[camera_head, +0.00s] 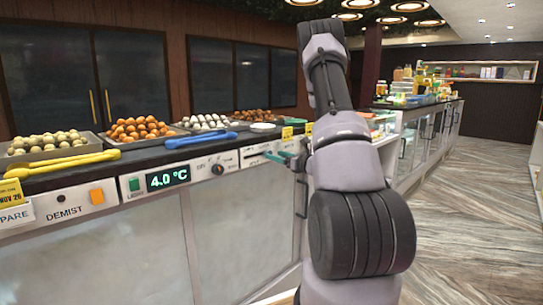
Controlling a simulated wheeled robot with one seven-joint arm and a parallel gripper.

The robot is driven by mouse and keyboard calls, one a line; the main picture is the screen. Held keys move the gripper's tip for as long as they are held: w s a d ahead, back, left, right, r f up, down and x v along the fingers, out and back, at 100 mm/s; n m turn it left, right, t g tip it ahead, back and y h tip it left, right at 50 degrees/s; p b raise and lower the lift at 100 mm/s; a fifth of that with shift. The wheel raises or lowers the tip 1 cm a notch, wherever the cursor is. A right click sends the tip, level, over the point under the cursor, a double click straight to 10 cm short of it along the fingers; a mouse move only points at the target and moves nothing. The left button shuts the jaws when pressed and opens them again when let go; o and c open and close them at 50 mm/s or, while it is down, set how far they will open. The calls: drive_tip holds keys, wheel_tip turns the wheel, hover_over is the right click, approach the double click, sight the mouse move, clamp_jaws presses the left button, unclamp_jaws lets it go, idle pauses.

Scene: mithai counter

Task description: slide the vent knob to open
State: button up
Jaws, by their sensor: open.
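A pale control panel runs along the front of the counter. A vent slot (256,150) shows as a dark line on it, to the right of a round dial. I cannot make out the vent knob clearly; my gripper and arm cover the panel's right part.
The round dial (217,169), a green display (168,179) and an orange DEMIST switch (97,196) sit left on the panel. Trays of sweets and blue tongs (201,140) lie on the counter top above. The wood floor (470,220) at right is clear.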

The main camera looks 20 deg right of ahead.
drive_tip(key=x, duration=0.3)
drive_tip(key=shift+w+a, duration=0.1)
drive_tip(key=shift+w, duration=0.1)
clamp_jaws()
idle(1.4)
